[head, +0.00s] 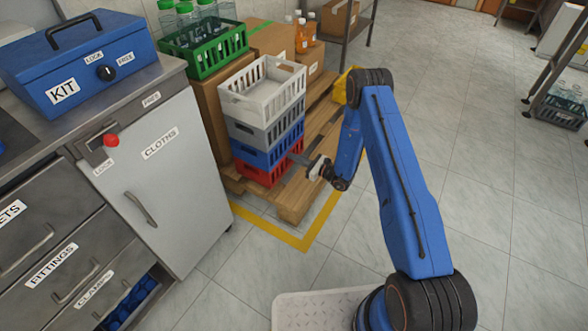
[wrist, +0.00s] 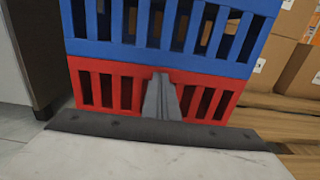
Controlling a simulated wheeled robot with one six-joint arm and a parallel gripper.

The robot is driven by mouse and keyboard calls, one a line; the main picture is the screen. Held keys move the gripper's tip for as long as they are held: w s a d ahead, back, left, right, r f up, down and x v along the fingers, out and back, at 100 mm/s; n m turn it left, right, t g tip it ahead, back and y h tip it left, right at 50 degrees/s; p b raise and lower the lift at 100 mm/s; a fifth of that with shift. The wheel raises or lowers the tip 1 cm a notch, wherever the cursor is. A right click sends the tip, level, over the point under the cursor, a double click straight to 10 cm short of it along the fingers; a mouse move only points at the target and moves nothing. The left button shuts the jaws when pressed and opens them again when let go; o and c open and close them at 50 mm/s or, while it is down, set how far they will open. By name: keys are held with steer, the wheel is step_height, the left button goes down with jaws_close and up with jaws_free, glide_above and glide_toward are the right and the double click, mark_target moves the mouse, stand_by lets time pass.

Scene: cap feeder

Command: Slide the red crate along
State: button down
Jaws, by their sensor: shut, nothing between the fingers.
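The red crate (head: 262,176) is at the bottom of a stack on a wooden pallet (head: 291,207). Above it are a blue crate (head: 266,154), a grey crate (head: 263,136) and a white crate (head: 261,106) on top. In the wrist view the slatted side of the red crate (wrist: 100,68) faces me, with the blue crate (wrist: 150,51) directly on it. My gripper (head: 297,160) is beside the red crate's right side.
A grey cabinet (head: 157,180) stands left of the stack. Cardboard boxes (head: 273,40) and a green crate of bottles (head: 206,50) are behind it. Yellow tape (head: 275,232) marks the floor around the pallet. The tiled floor to the right is clear up to a shelf rack (head: 553,70).

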steer(key=shift+x, duration=3.25)
steer(key=v, duration=0.8)
steer(key=shift+r, duration=0.1)
